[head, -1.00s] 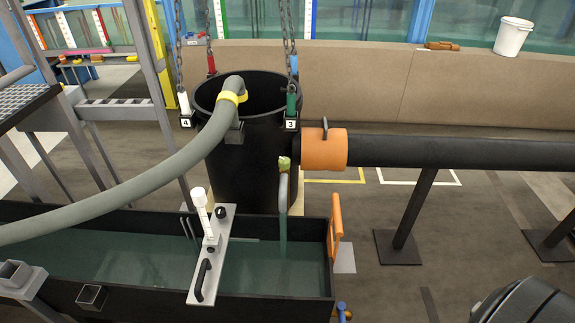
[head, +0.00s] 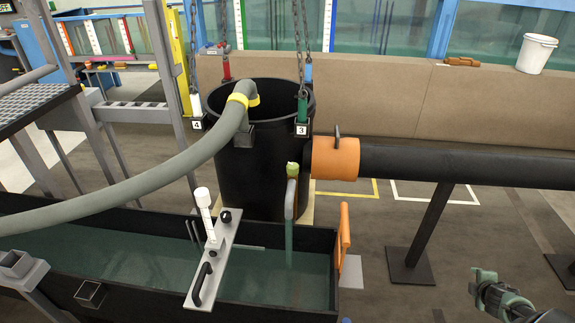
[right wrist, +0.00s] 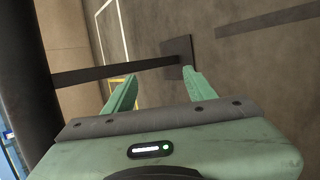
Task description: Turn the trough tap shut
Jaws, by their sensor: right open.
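The black trough (head: 180,292) holds greenish water at the lower left. A grey spout (head: 290,198) with a small yellow-green piece (head: 292,170) on top hangs from the black tank over the trough, and a stream falls from it into the water. A sliver of blue (head: 346,320) shows at the bottom edge by the trough's right end, mostly cut off. I cannot tell which is the tap's handle. My right gripper (head: 490,284) is open and empty at the lower right, well apart from the trough; its two green fingers (right wrist: 160,92) are spread in the right wrist view. My left gripper is out of view.
The black tank (head: 262,170) hangs on chains, with an orange collar (head: 335,158) and a long black pipe (head: 460,165) on a post (head: 428,225). A grey hose (head: 150,185) crosses left.

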